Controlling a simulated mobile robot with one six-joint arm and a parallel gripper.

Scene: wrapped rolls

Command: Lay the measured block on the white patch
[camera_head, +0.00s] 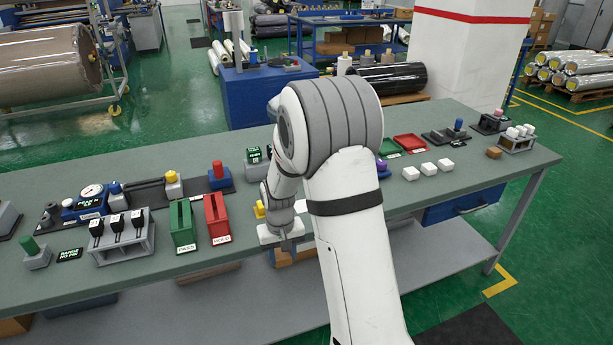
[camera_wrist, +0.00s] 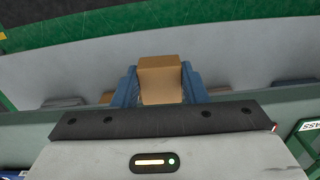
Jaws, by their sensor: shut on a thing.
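My gripper (camera_head: 288,243) hangs at the front edge of the bench, left of the middle. In the wrist view its blue fingers (camera_wrist: 160,84) are shut on a tan block (camera_wrist: 160,66), which sits between them. The lower shelf shows behind the block. In the head view the held block is hard to tell from the brown boxes below the bench. I cannot single out a white patch with certainty; three small white pieces (camera_head: 428,169) lie in a row on the bench to the right of my arm.
A green slotted holder (camera_head: 182,226) and a red one (camera_head: 217,219) stand left of my gripper. A blue dial gauge (camera_head: 92,198) and a grey rack (camera_head: 122,240) are farther left. Green and red trays (camera_head: 409,143), a brown block (camera_head: 494,153) and another rack (camera_head: 516,142) are at right.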

